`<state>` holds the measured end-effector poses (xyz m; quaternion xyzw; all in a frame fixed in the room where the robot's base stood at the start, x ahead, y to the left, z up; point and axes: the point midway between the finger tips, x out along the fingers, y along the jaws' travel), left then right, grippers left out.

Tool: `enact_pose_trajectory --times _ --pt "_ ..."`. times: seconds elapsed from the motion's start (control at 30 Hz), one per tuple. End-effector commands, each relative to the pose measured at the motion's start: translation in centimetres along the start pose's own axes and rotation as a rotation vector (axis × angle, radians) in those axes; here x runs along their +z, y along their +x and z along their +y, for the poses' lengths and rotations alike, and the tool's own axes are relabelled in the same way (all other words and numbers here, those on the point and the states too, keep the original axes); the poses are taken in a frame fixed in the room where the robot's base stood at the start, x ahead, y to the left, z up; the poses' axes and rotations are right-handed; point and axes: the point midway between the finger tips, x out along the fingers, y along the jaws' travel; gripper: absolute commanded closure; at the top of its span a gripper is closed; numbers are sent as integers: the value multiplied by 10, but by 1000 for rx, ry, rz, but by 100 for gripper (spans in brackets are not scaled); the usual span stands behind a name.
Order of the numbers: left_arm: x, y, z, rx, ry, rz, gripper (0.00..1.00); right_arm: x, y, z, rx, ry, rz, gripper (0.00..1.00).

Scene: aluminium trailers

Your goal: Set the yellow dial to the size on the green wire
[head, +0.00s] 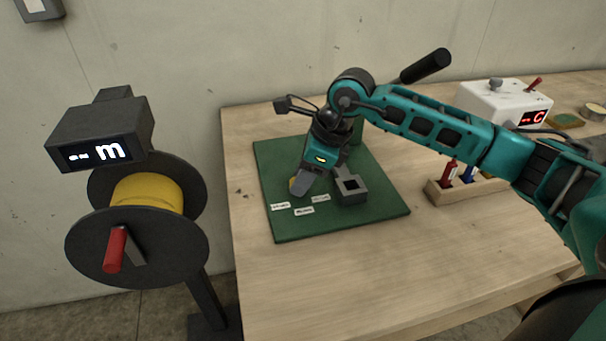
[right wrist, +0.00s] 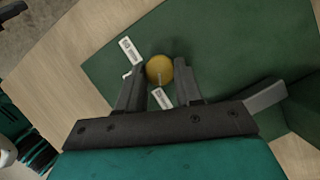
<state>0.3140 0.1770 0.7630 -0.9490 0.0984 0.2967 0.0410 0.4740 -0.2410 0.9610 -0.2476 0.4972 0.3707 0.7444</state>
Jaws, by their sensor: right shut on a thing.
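The yellow dial (head: 293,184) is on the green mat (head: 385,205), mostly hidden behind my right gripper (head: 298,188) in the head view. In the right wrist view the dial (right wrist: 159,69) is a round yellow knob between the fingertips of my right gripper (right wrist: 161,78), which is shut on it. I cannot make out a green wire in either view. My left gripper is not in view.
A spool of yellow wire (head: 146,193) with a display (head: 97,152) stands left of the table. A white box with a red display (head: 503,104) and a wooden rack (head: 468,188) are at right. The front table is clear.

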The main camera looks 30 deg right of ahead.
Motion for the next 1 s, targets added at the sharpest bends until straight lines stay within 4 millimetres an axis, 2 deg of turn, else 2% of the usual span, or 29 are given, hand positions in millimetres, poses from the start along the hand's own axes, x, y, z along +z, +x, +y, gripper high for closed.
enact_pose_trajectory --times 0.37,1.0 --pt "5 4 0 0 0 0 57 0 1 1 -41 96 0 95" --pt "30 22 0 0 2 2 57 2 3 6 -258 617 -2 95"
